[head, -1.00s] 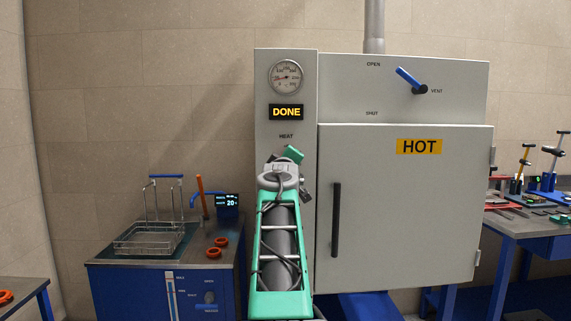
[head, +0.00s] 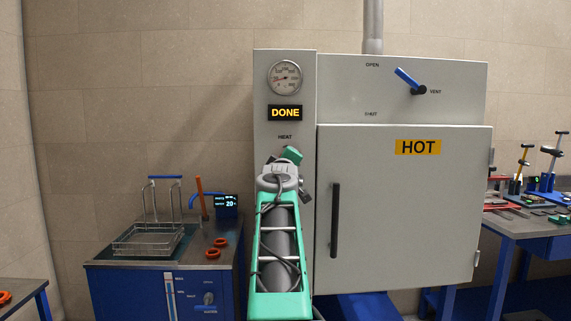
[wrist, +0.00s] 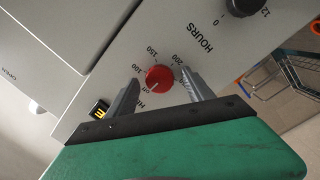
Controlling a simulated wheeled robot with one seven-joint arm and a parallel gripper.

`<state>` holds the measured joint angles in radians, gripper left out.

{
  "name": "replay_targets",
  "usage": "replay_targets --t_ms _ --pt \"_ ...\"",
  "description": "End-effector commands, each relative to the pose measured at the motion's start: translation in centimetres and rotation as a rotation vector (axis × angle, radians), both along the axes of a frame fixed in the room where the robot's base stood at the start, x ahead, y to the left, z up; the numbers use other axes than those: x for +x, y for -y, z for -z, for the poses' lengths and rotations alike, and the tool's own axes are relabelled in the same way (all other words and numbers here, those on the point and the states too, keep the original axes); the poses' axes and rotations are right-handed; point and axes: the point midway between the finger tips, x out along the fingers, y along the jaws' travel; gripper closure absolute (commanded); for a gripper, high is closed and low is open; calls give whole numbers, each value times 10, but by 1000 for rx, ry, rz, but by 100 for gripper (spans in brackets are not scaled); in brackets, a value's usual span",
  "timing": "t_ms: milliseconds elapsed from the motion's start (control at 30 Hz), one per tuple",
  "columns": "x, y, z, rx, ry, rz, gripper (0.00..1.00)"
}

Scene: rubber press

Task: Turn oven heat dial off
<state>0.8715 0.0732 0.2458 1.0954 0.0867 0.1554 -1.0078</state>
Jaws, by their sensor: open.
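The red heat dial (wrist: 159,78) is on the grey oven panel in the wrist view, with printed marks for off, 100, 150 and 200 around it. A small pale mark shows at its lower left, on the side of the off print; its exact setting is too small to read surely. My gripper (wrist: 159,77) is open, with one finger on each side of the dial. I cannot tell whether either finger touches it. In the head view my arm hides the dial below the HEAT label on the oven (head: 285,137).
A black HOURS dial (wrist: 243,5) sits beside the red dial. The oven door (head: 400,220) is shut and carries a HOT sign (head: 418,147). The display (head: 285,113) reads DONE. A blue bench with a wire basket (head: 145,241) stands left, a tool table (head: 520,225) right.

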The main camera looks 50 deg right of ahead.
Motion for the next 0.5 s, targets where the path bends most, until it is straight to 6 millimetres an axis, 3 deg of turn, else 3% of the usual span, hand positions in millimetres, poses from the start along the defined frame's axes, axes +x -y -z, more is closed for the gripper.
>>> replay_targets --t_ms 167,500 --pt "-7 -10 -1 -2 2 -1 40" --pt "-43 -59 1 0 0 1 40"
